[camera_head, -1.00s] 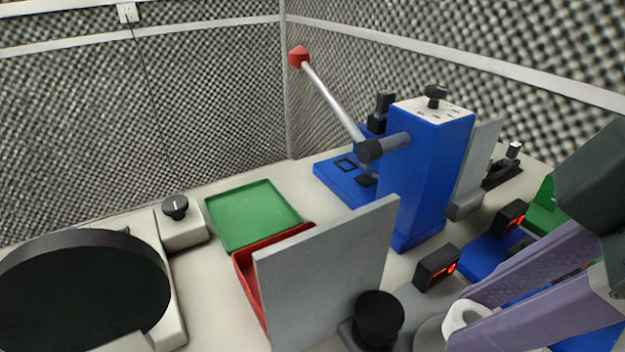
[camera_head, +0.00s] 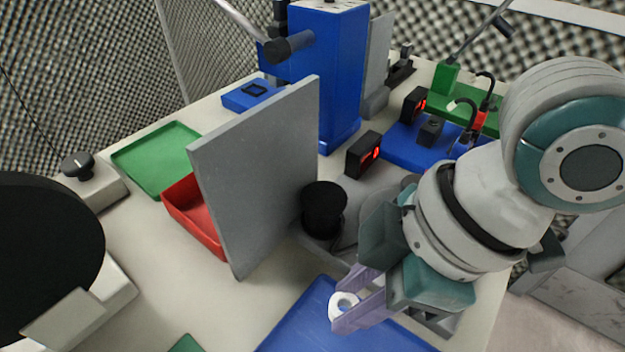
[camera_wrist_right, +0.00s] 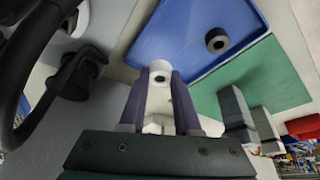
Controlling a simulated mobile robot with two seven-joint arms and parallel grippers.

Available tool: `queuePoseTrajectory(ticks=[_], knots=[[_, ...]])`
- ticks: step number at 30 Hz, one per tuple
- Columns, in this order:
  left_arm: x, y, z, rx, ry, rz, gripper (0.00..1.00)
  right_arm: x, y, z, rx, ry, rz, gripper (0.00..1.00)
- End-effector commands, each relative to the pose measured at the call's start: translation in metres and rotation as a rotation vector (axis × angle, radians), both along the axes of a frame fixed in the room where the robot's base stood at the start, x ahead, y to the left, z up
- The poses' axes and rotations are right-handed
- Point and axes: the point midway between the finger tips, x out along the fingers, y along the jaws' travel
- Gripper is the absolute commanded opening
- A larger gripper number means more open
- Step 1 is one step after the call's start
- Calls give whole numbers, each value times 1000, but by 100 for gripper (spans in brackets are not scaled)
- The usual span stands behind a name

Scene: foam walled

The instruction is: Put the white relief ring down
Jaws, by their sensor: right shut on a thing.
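The white relief ring (camera_head: 343,304) is a small white ring with a dark hole. My right gripper (camera_head: 350,312) is shut on it with purple fingers, and in the head view it appears over the blue tray (camera_head: 290,318). The right wrist view shows the ring (camera_wrist_right: 160,72) between the fingertips (camera_wrist_right: 158,85), beside the blue tray's rim (camera_wrist_right: 135,50). A dark ring-shaped piece (camera_wrist_right: 217,42) lies in that tray. I cannot tell how high the white ring is above the surface. My left gripper is not in view.
A grey upright panel (camera_head: 262,180) stands beside a red bin (camera_head: 190,215) and a black knob (camera_head: 323,208). A green tray (camera_head: 155,160) and a blue press (camera_head: 335,80) are farther back. A green mat (camera_wrist_right: 250,85) lies by the blue tray.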

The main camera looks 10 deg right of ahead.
Motion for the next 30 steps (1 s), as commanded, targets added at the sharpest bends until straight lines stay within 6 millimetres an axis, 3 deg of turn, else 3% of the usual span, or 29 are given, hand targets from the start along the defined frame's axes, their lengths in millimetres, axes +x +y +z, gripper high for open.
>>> queuePoseTrajectory(ticks=[9,22,23,30], knots=[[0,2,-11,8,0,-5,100,-1,0,-40,-1,1,0,0],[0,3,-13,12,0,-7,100,0,0,-46,0,0,1,0],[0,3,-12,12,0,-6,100,0,0,-45,0,0,1,34],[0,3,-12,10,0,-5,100,0,0,-45,0,0,1,61]])
